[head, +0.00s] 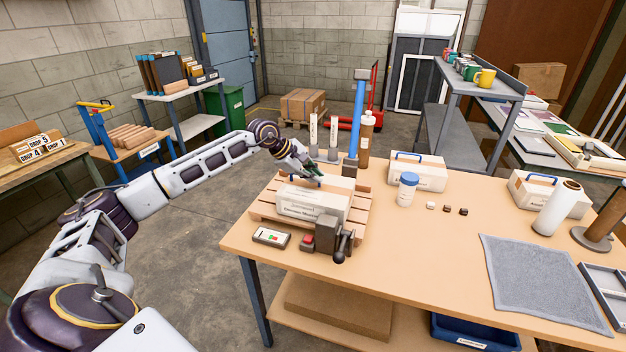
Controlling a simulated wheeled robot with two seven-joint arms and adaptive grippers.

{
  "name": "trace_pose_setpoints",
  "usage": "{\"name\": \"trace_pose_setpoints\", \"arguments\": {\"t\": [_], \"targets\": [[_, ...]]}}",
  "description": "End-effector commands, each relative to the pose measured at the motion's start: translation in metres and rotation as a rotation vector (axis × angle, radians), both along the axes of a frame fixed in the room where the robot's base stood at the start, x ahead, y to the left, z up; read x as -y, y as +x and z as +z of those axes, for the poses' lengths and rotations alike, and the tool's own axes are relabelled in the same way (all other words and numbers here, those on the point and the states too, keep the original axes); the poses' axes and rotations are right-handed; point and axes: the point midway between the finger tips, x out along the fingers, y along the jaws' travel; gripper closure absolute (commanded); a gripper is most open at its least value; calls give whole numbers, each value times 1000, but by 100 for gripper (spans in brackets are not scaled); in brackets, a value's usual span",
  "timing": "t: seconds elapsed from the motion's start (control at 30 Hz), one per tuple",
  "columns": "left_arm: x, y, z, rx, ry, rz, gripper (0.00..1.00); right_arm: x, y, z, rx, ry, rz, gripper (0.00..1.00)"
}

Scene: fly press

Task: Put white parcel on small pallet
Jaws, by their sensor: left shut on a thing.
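The white parcel (312,205), with dark print on its front, is at the small wooden pallet (262,212) on the near left of the tan table. My left gripper (311,172) reaches in from the left and is shut on the parcel at its top, where a bit of blue shows. The gripper hides part of the top. The parcel is over the slats and looks level. I cannot tell whether its underside touches them. My right gripper is out of view.
A switch box (271,237) and a dark clamp-like fixture (327,236) stand just in front of the pallet. A blue post (355,115) and bottles are behind it. A white box with a blue handle (417,174) and a white jar (407,190) stand to the right.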

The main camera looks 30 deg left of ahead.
Motion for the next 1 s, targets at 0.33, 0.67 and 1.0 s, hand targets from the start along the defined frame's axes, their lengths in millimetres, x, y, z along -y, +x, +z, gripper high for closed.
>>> {"name": "trace_pose_setpoints", "arguments": {"t": [0.33,0.67,1.0], "targets": [[0,1,-1,7,-1,0,100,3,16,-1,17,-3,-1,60],[0,0,-4,0,1,-1,69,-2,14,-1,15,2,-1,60],[-2,-1,-2,1,1,0,69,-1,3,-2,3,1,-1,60]]}}
